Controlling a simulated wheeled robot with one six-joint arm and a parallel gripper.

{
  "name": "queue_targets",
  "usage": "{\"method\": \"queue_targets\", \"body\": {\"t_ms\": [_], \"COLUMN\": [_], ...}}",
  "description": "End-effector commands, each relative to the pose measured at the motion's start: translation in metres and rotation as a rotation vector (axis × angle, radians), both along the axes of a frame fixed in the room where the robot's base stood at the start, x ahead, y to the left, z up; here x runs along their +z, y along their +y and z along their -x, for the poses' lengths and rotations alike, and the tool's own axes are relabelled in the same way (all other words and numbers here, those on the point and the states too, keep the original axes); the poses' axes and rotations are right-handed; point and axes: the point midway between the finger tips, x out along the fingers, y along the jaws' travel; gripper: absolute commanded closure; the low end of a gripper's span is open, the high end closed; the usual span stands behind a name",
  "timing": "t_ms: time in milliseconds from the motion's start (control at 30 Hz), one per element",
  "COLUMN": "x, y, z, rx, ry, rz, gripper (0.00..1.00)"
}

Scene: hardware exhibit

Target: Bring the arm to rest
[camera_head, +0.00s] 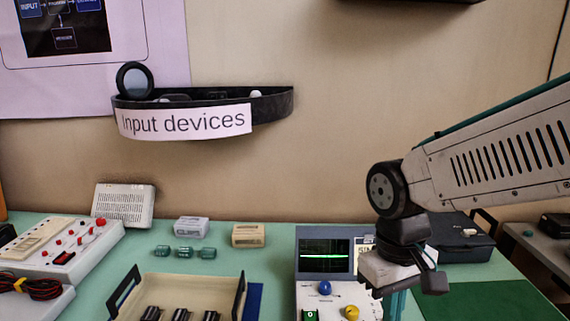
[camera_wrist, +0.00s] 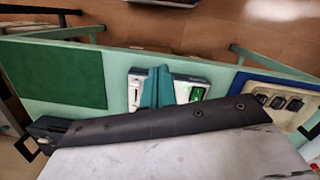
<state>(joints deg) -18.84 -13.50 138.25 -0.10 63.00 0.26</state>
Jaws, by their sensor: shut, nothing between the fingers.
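My arm reaches in from the right in the head view and bends down at a dark joint. My gripper (camera_head: 396,303) points down over the bench, just right of the white-fronted instrument (camera_head: 340,290) with a lit screen. Its teal fingers are together with nothing between them; they are partly cut off at the bottom of the head view. In the wrist view the shut teal fingers (camera_wrist: 157,86) show in front of the instrument's white face (camera_wrist: 193,91). I cannot tell the exact gap between the fingers and the instrument or bench.
The green bench (camera_head: 130,250) holds a cream tray (camera_head: 190,281) with black parts, a control panel (camera_head: 55,247), small boxes and a dark case (camera_head: 458,245). A green mat (camera_head: 490,303) lies bare at right. A wall shelf (camera_head: 270,106) is labelled "Input devices".

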Motion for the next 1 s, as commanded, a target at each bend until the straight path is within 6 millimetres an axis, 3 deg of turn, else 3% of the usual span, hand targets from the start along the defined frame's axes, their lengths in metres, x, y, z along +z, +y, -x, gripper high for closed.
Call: {"method": "queue_targets", "body": {"t_ms": [33,200,400,600,1000], "x": [0.012,0.037,0.055,0.066,0.066], "y": [-0.015,-0.054,-0.082,-0.093,-0.094], "z": [0.012,0.053,0.083,0.090,0.089], "rx": [-0.037,-0.150,-0.263,-0.321,-0.326], "ry": [-0.019,-0.076,-0.179,-0.249,-0.248], "rz": [-0.006,-0.019,-0.034,-0.040,-0.039], "gripper": [1.00,1.00,1.00,1.00,1.00]}}
